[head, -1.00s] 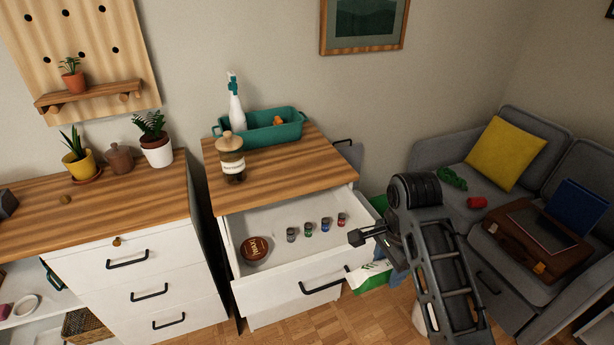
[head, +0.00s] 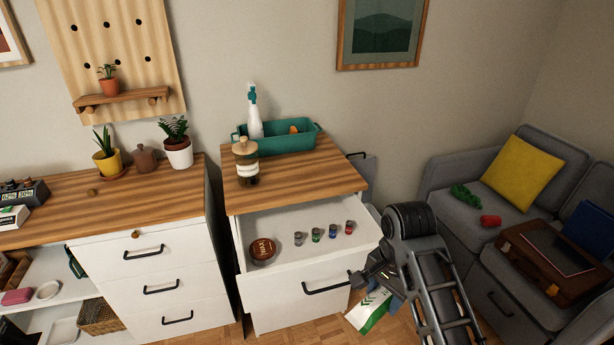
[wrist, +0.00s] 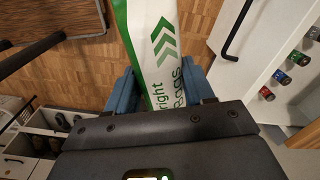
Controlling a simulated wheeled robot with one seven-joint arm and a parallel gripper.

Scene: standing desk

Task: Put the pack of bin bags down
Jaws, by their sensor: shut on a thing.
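The pack of bin bags (head: 372,311) is white and green. It hangs below my gripper (head: 366,284) in the head view, in front of the open drawer's right side and above the floor. In the wrist view the pack (wrist: 150,35) runs up from between the blue fingers of my gripper (wrist: 160,90), with green chevrons and part of its lettering showing. My gripper is shut on it. The pack's gripped end is hidden by the gripper body.
The wooden top (head: 310,180) above carries a teal tray (head: 290,142), spray bottle and lidded jar, with clear wood at right. A grey sofa (head: 450,180) stands at right.

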